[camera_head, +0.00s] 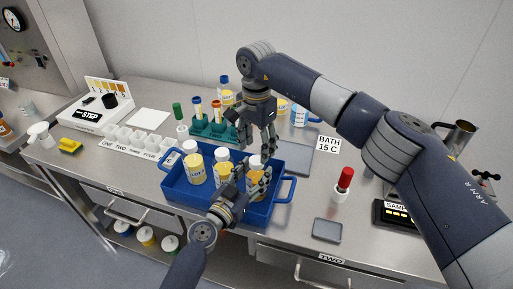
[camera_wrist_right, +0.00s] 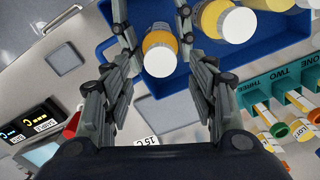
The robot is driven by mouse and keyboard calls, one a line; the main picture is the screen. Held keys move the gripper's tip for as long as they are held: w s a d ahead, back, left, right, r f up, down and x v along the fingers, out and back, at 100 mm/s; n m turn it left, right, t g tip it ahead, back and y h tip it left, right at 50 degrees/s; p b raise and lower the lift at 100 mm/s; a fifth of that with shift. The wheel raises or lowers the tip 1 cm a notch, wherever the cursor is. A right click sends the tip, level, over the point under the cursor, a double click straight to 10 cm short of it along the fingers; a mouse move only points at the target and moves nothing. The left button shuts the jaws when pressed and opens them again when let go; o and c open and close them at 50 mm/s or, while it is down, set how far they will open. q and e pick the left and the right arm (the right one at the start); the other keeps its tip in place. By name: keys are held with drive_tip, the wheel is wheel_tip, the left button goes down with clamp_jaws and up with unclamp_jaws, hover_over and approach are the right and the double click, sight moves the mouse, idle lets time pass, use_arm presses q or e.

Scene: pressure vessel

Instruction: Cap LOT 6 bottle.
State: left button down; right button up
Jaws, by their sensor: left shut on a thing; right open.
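Several bottles with white tops and yellow contents stand in a blue tray (camera_head: 182,197). My left gripper (camera_head: 254,180) is shut on the right-hand bottle (camera_head: 256,162) in the tray, around its side. In the right wrist view this bottle (camera_wrist_right: 160,55) shows from above, with a round white top that looks like a cap; how tightly it sits cannot be told. My right gripper (camera_head: 258,142) is open and empty, pointing down just above that bottle. Two other bottles, one on the left (camera_head: 193,168) and one in the middle (camera_head: 222,166), stand beside it. The lot numbers are too small to read.
A teal tube rack (camera_head: 210,127) stands behind the tray. A grey plate (camera_head: 296,158) lies behind the tray on the right. A red-topped bottle (camera_head: 343,185) and a small grey dish (camera_head: 327,231) are to the right. The steel bench around them has some free room.

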drive_tip(key=o, duration=0.5)
drive_tip(key=shift+o, duration=0.2)
wheel_tip(320, 180, up, 12)
idle(0.4)
use_arm(q)
drive_tip(key=c, duration=0.6)
unclamp_jaws()
